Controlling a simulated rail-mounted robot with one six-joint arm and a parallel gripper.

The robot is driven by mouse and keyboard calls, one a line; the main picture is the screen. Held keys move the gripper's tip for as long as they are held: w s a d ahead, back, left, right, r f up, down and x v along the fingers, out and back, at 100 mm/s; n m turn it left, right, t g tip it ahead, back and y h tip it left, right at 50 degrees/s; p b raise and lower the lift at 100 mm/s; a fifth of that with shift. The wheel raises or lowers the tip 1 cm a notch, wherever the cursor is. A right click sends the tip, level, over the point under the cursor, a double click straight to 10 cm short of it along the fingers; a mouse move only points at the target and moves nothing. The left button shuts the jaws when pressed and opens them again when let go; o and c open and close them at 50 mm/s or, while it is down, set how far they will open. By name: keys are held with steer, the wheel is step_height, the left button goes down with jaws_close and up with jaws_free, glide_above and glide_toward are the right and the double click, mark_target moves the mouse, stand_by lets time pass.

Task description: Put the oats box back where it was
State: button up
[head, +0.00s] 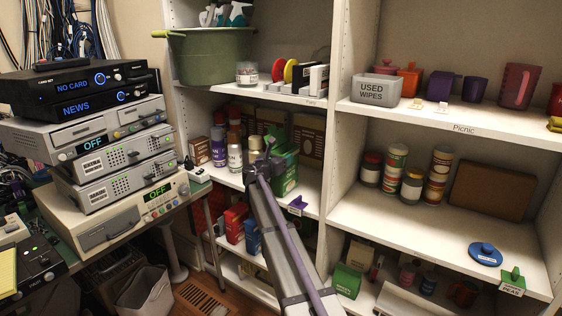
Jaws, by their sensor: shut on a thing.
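My arm reaches from the bottom of the head view into the middle shelf of the left bay. My gripper (264,158) is at the front of that shelf, shut on a green box (287,168) that shows just to its right. The box is upright and partly hidden by my gripper and arm. I cannot read its label, so I cannot confirm from print that it is the oats box. I cannot tell whether its base touches the shelf (312,189).
Cans and bottles (218,146) stand left of my gripper, with brown boxes (308,139) behind. A purple tag (297,205) stands at the shelf edge. An upright divider (335,130) is to the right. Red and blue boxes (236,222) sit below. Electronics (105,150) are stacked at left.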

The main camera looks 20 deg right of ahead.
steer(key=o, duration=1)
steer(key=shift+f, duration=0.1)
steer(key=v, duration=1.2)
steer(key=s+a+f+m+g+y, duration=0.1)
steer(key=s+f+m+g+y, duration=0.1)
steer(key=s+f+m, duration=0.4)
steer(key=s+a+f+m+g+y, duration=0.1)
steer(key=s+m+g+y, duration=0.15)
steer(key=s, duration=0.55)
steer(key=s+a+f+m+g+y, duration=0.1)
steer(key=s+f+m+g+y, duration=0.1)
steer(key=s+f+m, duration=0.4)
steer(key=s+a+f+m+g+y, duration=0.1)
steer(key=s+a+m+y, duration=0.2)
steer(key=s, duration=0.3)
steer(key=s+a+f+m+g+y, duration=0.1)
steer(key=s+a+m+y, duration=0.1)
steer(key=s+a, duration=0.3)
steer(key=s+a+f+m+g+y, duration=0.1)
steer(key=s+a+m+y, duration=0.2)
steer(key=s, duration=0.4)
steer(key=shift+s+a+f+m+y, duration=0.15)
steer(key=shift+a+f+m+y, duration=0.05)
steer(key=shift+a+m, duration=0.3)
steer(key=shift+s+a+f+m+y, duration=0.15)
steer(key=shift+a+f+m, duration=0.05)
steer(key=shift+a+m, duration=0.25)
